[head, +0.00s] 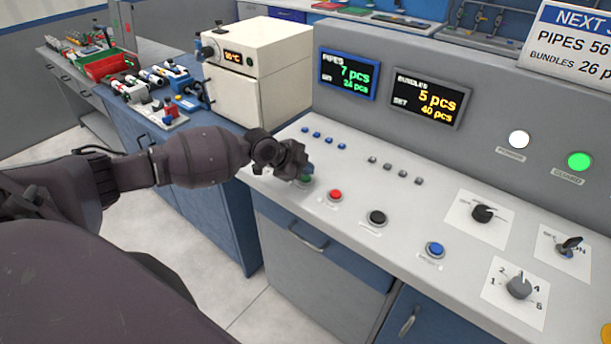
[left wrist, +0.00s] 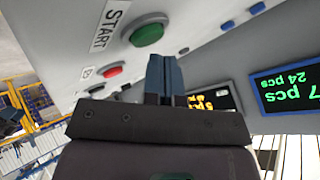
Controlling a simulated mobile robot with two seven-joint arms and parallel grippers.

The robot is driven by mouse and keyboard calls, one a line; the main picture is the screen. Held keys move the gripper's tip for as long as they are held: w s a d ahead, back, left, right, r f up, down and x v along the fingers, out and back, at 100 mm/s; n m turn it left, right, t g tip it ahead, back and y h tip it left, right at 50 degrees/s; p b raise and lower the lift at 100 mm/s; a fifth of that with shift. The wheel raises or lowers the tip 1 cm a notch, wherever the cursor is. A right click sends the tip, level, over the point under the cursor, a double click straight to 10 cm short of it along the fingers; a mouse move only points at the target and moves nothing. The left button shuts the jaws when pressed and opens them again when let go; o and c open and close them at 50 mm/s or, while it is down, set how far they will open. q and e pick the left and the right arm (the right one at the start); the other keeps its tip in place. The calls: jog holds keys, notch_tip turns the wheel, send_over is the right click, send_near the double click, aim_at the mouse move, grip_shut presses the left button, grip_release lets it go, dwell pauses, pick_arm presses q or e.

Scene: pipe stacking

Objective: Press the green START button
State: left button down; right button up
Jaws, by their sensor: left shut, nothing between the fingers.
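The green START button (left wrist: 148,35) shows whole in the left wrist view, in a silver ring beside its START label (left wrist: 109,24). In the head view the button (head: 306,181) is mostly hidden behind my left gripper (head: 297,160). My left gripper is shut and empty, over the front left of the control panel. In the left wrist view its closed fingertips (left wrist: 162,58) are just below the button in the picture. I see no contact there, but cannot tell the exact gap. My right gripper is not in view.
A red button (head: 335,196), a black button (head: 377,218) and a blue button (head: 435,250) line the panel's front to the right. Rotary knobs (head: 483,213) sit further right. Displays (head: 347,76) stand behind. A cream oven (head: 259,72) is at the back left.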

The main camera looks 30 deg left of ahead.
aim_at(306, 178)
pick_arm(q)
jog(key=shift+r, duration=0.3)
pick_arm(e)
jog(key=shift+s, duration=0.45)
pick_arm(q)
jog(key=shift+r+p, duration=1.95)
jog(key=shift+r, duration=0.6)
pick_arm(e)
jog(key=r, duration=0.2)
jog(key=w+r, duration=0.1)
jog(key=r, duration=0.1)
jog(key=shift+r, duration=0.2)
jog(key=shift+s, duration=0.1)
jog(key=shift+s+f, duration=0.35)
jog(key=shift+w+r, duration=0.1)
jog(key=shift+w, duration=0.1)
